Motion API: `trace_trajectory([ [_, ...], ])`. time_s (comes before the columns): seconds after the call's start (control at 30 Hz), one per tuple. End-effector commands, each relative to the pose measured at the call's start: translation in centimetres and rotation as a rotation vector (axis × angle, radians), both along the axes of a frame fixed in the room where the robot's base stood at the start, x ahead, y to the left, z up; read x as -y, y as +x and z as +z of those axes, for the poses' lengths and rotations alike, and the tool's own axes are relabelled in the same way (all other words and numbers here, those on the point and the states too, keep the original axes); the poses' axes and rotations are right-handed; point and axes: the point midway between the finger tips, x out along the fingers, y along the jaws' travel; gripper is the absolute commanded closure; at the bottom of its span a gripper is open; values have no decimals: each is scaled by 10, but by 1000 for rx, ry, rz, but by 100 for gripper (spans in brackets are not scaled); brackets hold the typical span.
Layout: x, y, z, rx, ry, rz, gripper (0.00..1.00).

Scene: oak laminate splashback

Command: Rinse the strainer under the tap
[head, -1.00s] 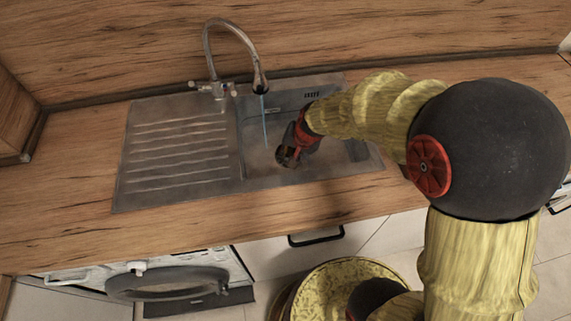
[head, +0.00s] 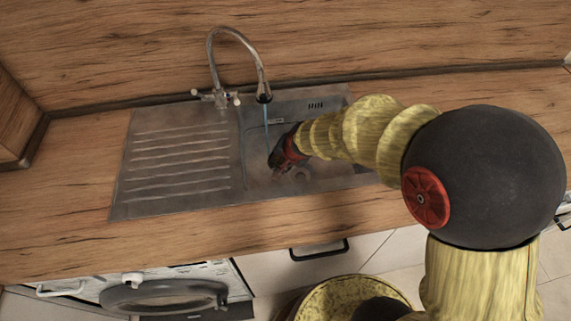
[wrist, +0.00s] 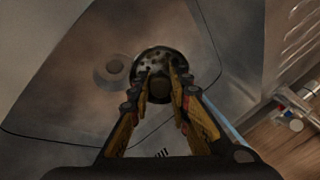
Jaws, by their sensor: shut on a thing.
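My gripper (wrist: 160,84) is shut on the strainer (wrist: 158,58), a dark round piece with small holes, in the wrist view. The strainer is held over the sink basin (wrist: 70,105), beside the drain (wrist: 113,69). In the head view my gripper (head: 277,162) is down in the basin, and the strainer is too small and dark to make out. The tap (head: 235,38) arches over the basin and a thin blue water stream (head: 267,122) falls from it. The stream (wrist: 236,134) passes right of my fingers in the wrist view; I cannot tell whether it touches the strainer.
A ribbed metal drainboard (head: 178,160) lies left of the basin. Wooden worktop (head: 70,180) surrounds the sink, with a wooden splashback (head: 400,40) behind. The basin walls are close around my gripper. An appliance with a round door (head: 165,298) is below the worktop.

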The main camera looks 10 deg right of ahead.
Motion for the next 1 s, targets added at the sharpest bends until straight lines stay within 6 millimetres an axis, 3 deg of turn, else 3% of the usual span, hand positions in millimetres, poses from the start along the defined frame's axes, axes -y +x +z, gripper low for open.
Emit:
trace_trajectory([
  [1.0, -26, 83, -17, -1, 0, 0, 100],
])
